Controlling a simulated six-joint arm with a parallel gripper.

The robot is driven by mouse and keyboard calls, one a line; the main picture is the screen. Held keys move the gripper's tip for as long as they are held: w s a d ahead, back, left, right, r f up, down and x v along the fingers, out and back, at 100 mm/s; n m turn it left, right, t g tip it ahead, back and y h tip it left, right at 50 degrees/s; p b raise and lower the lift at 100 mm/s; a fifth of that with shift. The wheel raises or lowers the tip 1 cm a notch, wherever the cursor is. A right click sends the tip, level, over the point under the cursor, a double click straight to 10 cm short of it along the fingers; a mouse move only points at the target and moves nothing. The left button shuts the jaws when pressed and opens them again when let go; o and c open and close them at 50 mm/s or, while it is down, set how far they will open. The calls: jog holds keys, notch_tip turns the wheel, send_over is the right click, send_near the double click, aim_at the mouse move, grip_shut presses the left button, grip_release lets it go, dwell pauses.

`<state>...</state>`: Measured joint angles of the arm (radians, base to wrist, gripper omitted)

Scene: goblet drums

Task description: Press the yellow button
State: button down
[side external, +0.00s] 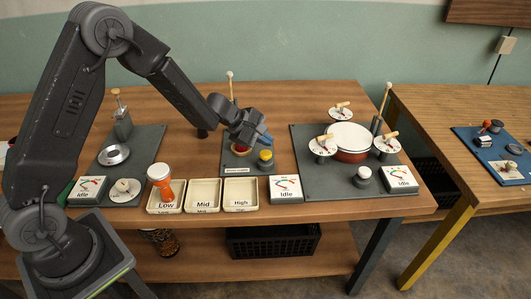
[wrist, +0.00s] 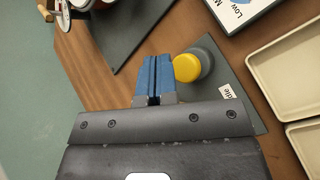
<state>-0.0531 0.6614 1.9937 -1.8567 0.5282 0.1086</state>
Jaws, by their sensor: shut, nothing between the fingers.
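The yellow button (side external: 265,155) sits on a grey round base on a small dark mat (side external: 233,168) in the middle of the table. In the wrist view the yellow button (wrist: 187,68) is just right of my fingertips. My gripper (side external: 267,138) has blue fingers, which are shut and empty. In the side view they appear above and just behind the button. The wrist view shows the closed gripper (wrist: 154,66) beside the button in the picture; whether they touch cannot be told.
A red item (side external: 240,149) is partly hidden beneath my gripper. Cream trays labelled Low, Mid (side external: 203,206) and High stand in front. A drum (side external: 349,141) with several dials stands on the right mat.

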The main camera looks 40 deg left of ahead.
aim_at(270, 153)
jog(key=shift+f, duration=0.65)
jog(key=shift+f, duration=0.15)
dwell(1.5)
jog(key=shift+f, duration=0.25)
jog(key=shift+f, duration=1.05)
dwell(1.2)
jog(key=shift+r, duration=1.45)
jog(key=shift+r, duration=2.5)
jog(key=shift+r, duration=0.1)
